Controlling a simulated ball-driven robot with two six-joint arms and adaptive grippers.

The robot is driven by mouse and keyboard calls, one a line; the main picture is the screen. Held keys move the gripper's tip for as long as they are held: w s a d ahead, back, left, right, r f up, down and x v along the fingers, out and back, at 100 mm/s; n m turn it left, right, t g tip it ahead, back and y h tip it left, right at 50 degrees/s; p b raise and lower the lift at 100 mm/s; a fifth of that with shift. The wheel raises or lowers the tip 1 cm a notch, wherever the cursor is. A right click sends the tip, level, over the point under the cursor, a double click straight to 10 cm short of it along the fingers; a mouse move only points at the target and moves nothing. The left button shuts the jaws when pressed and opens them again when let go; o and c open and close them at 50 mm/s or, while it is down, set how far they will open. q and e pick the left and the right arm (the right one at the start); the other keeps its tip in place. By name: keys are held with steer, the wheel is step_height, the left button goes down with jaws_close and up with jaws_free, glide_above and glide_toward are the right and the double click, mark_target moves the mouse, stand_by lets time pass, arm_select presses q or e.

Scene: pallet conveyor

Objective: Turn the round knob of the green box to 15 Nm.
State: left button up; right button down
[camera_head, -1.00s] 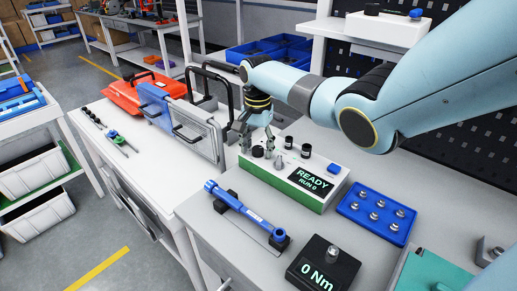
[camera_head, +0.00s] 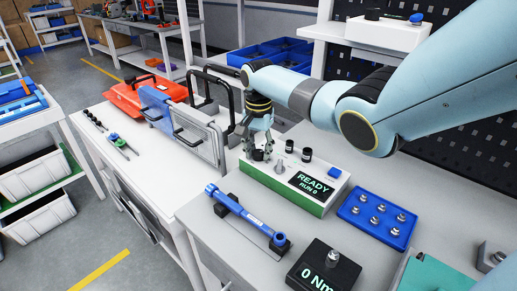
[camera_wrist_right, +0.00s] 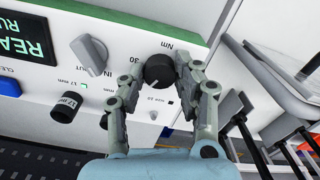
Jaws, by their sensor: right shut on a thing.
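The green box (camera_head: 268,180) has a green side and a white top panel, and stands on the bench. Its black round knob (camera_wrist_right: 159,71) sits by the "Nm" and "30" marks in the wrist view. A short pale pointer line shows on the knob, but I cannot read its exact setting. My right gripper (camera_head: 257,155) reaches down from above, with its fingers on both sides of the round knob, shut on it. The knob is partly hidden by the fingers in the head view. My left gripper is not in view.
A grey selector knob (camera_wrist_right: 88,55) and black posts (camera_head: 306,154) stand near on the panel. The display (camera_head: 314,186) reads "READY RUN 0". A blue torque wrench (camera_head: 240,212), blue tray (camera_head: 352,221) and black "0 Nm" unit (camera_head: 318,262) lie in front.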

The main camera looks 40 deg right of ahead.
mark_target(259, 152)
steer(key=shift+r+n+p, duration=0.1)
steer(key=shift+n+p, duration=0.55)
steer(key=shift+n, duration=0.55)
steer(key=shift+n+p, duration=0.4)
steer(key=shift+n, duration=1)
steer(key=c, duration=0.9)
jaws_free()
steer(key=shift+c, duration=0.2)
step_height(259, 152, up, 12)
